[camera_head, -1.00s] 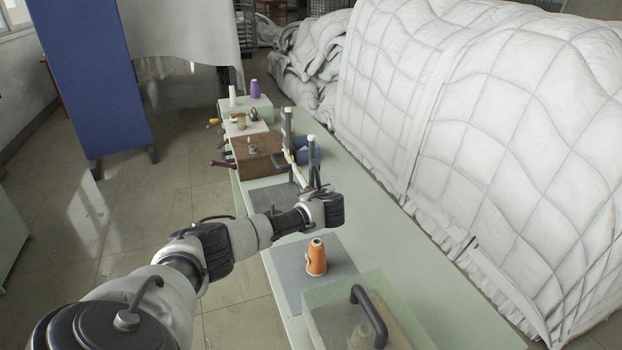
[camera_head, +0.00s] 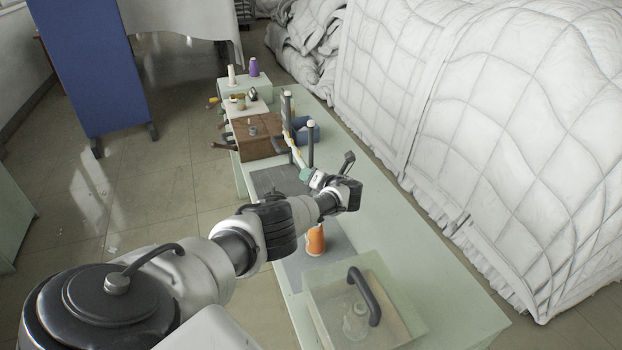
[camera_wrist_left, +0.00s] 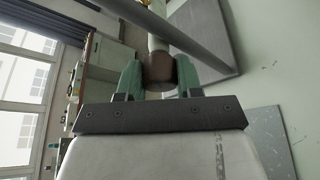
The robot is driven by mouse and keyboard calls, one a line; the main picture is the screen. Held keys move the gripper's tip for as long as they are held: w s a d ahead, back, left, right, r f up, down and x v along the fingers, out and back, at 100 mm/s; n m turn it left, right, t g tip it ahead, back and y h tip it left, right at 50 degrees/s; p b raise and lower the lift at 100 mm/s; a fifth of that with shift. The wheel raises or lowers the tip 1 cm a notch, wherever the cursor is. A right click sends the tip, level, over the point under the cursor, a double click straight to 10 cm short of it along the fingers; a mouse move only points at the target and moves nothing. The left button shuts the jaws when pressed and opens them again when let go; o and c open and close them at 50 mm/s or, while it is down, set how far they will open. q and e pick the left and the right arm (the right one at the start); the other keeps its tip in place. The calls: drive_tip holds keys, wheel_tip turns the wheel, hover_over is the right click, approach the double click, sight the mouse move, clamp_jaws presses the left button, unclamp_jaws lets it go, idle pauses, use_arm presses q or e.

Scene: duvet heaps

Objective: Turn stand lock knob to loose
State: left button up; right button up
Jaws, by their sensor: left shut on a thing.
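My left gripper (camera_head: 312,177) is at the stand, over the near half of the table. In the left wrist view its two green fingers (camera_wrist_left: 159,66) are closed on the sides of a dark brown round knob (camera_wrist_left: 160,78). A grey rod of the stand (camera_wrist_left: 175,30) runs just beyond the knob. In the head view the stand's upright posts (camera_head: 311,146) rise beside my gripper, and the knob is hidden or too small to make out. I cannot tell how far the knob is turned. My right gripper is not in view.
An orange thread cone (camera_head: 315,242) stands below my left wrist, partly covered by it. A clear box with a black handle (camera_head: 365,297) is at the near end. White duvets (camera_head: 480,130) heap along the right.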

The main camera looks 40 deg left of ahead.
use_arm(q)
drive_tip(key=shift+m+y+b, duration=0.4)
drive_tip(key=shift+m, duration=0.4)
drive_tip(key=shift+g, duration=0.3)
drive_tip(key=o, duration=0.9)
